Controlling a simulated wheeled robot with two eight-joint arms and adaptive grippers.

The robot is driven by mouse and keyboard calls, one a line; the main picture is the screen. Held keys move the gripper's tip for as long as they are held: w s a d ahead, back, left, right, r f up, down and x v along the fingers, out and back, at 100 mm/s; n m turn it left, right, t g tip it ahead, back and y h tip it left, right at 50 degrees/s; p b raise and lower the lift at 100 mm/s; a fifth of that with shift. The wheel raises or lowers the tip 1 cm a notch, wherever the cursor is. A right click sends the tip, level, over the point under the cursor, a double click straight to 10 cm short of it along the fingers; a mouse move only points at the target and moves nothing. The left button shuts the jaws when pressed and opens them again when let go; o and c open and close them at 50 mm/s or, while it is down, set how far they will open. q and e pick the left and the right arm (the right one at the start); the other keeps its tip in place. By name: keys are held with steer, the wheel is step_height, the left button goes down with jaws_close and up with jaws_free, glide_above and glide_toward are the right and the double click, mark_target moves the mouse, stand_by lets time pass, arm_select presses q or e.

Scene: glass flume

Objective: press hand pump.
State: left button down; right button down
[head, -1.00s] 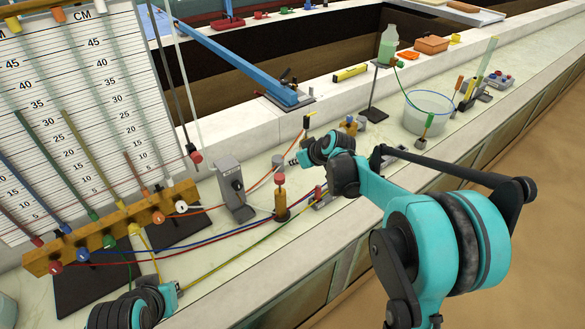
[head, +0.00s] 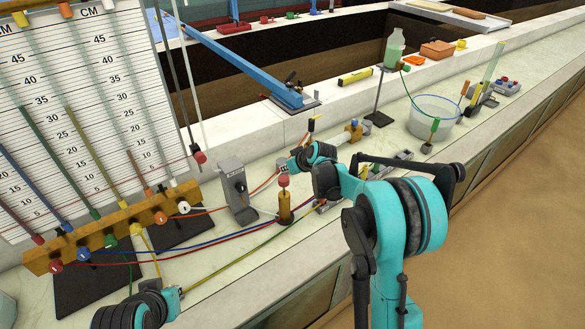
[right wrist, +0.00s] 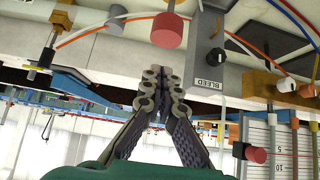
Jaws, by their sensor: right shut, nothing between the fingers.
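The hand pump (head: 285,208) is a small brass cylinder with a red knob on top, standing upright on the pale bench in the head view. Its red knob (right wrist: 168,30) shows beyond my fingertips in the right wrist view. My right gripper (head: 281,169) is shut and empty, with its tips close above and behind the knob in the head view. The right wrist view shows the closed fingers (right wrist: 160,78) apart from the knob in the picture. My left gripper (head: 178,292) is at the lower left, and its fingers are too small to judge.
A grey box marked BLEED (right wrist: 208,70) stands left of the pump in the head view. A manometer board (head: 75,120) with a wooden manifold (head: 110,228) is farther left. Coloured tubes cross the bench. A bucket (head: 432,122) stands to the right.

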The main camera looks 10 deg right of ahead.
mark_target(287, 184)
arm_select(q)
steer(key=shift+f+b, duration=0.3)
steer(key=shift+f, duration=0.15)
arm_select(e)
steer(key=shift+s+f, duration=0.15)
steer(key=shift+f, duration=1.7)
steer(key=shift+d, duration=0.1)
